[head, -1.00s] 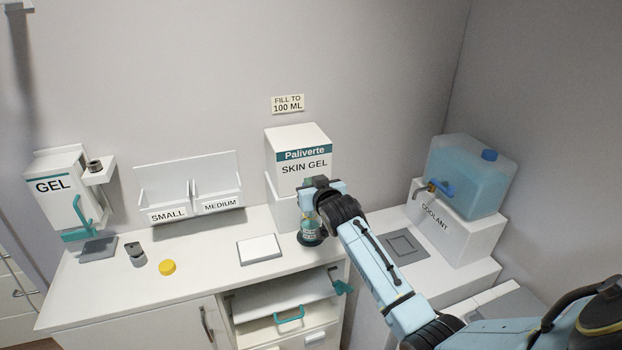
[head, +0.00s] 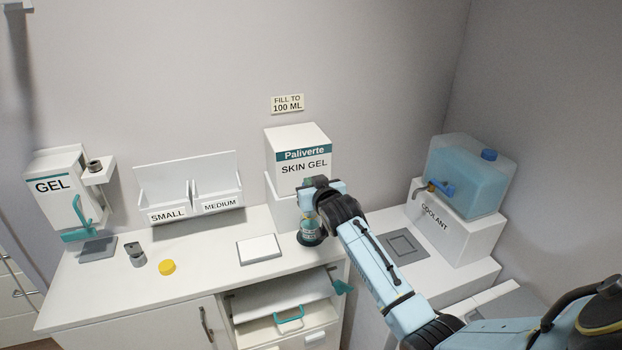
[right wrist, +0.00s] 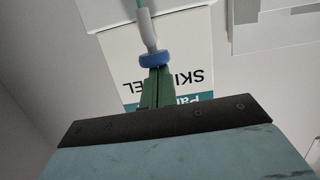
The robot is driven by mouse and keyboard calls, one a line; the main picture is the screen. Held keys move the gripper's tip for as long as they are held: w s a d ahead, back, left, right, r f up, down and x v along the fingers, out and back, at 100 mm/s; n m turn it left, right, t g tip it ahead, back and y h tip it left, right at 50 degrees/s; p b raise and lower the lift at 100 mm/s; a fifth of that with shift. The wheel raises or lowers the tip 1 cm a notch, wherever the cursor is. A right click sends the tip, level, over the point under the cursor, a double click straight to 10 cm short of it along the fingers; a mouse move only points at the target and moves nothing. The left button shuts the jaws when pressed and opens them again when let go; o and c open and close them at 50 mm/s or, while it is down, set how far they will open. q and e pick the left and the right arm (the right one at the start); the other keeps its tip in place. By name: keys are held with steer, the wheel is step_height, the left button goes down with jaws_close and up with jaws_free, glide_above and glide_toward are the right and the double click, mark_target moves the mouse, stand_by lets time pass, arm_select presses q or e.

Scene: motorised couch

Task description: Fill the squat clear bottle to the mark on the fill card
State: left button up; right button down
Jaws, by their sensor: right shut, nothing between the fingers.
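The fill card (head: 288,104) on the wall reads "FILL TO 100 ML". A small clear bottle (head: 310,232) with teal showing in it stands on a dark round pad at the foot of the Paliverte skin gel dispenser (head: 300,158). My right gripper (head: 309,190) is in front of the dispenser, above the bottle, and hides its top and the outlet. In the right wrist view its green fingers (right wrist: 157,88) are shut and empty, their tips at a blue knob (right wrist: 152,60) on a pale stem. Whether they touch is unclear. The gel level cannot be read. My left gripper is out of view.
On the counter are a yellow cap (head: 167,267), a small grey metal piece (head: 134,253) and a white square plate (head: 259,249). A GEL dispenser (head: 62,190) is at the left, a SMALL/MEDIUM rack (head: 190,190) behind. The coolant tank (head: 466,175) stands at right. A drawer (head: 285,322) is open below.

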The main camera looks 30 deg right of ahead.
steer(key=shift+f, duration=0.25)
step_height(320, 180, up, 5)
steer(key=p, duration=0.5)
steer(key=shift+r, duration=0.1)
steer(key=b+v, duration=0.1)
steer(key=v, duration=0.8)
steer(key=shift+s+a+f, duration=0.15)
steer(key=shift+s+f, duration=0.1)
steer(key=shift+s, duration=0.2)
